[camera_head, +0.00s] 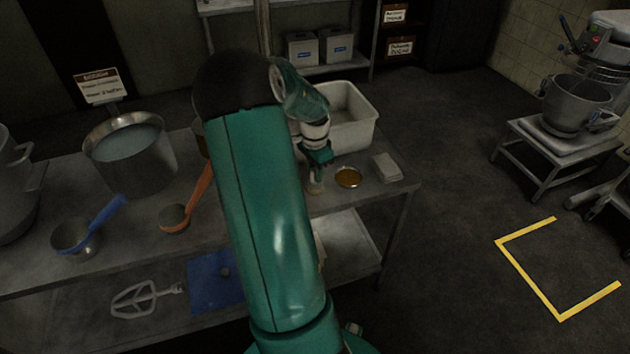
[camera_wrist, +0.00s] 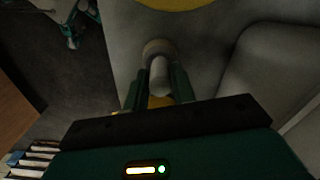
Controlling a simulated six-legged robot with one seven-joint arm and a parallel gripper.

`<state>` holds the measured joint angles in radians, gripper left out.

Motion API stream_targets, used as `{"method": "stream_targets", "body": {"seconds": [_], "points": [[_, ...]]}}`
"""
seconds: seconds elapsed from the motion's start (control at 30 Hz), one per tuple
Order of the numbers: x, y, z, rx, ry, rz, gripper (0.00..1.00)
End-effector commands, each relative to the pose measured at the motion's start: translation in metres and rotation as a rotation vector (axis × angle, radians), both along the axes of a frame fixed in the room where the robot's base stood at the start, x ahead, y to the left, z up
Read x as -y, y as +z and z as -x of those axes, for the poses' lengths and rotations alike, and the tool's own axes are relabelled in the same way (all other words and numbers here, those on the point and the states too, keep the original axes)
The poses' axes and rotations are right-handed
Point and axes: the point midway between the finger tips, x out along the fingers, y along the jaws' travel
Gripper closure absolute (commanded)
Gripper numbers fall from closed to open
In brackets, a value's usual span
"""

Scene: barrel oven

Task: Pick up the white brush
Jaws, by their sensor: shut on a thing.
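The white brush (camera_wrist: 158,72) is between the two fingers of my gripper (camera_wrist: 156,92) in the wrist view, which are shut on it. Its pale, rounded end points away from my palm. In the head view my gripper (camera_head: 317,164) is low over the right part of the metal table, and a small pale part of the brush (camera_head: 316,186) shows just below it. I cannot tell whether the brush touches the table. My arm hides part of the table.
A dish of amber liquid (camera_head: 348,178) and a pale folded stack (camera_head: 387,168) are right of my gripper. A white bin (camera_head: 367,136) stands behind it. A pot (camera_head: 130,165), a blue-handled ladle (camera_head: 100,222) and an orange-handled ladle (camera_head: 188,205) are at left.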

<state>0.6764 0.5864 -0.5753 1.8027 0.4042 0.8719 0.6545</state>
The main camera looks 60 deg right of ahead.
Motion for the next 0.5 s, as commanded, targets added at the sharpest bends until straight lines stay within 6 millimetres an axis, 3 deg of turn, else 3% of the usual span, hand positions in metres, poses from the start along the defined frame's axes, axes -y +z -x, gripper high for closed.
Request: {"method": "stream_targets", "body": {"seconds": [0.27, 0.5], "points": [[0.000, 0.007, 0.000, 0.002, 0.000, 0.001, 1.00], [-0.004, 0.038, 0.002, 0.003, 0.001, 0.002, 1.00]]}}
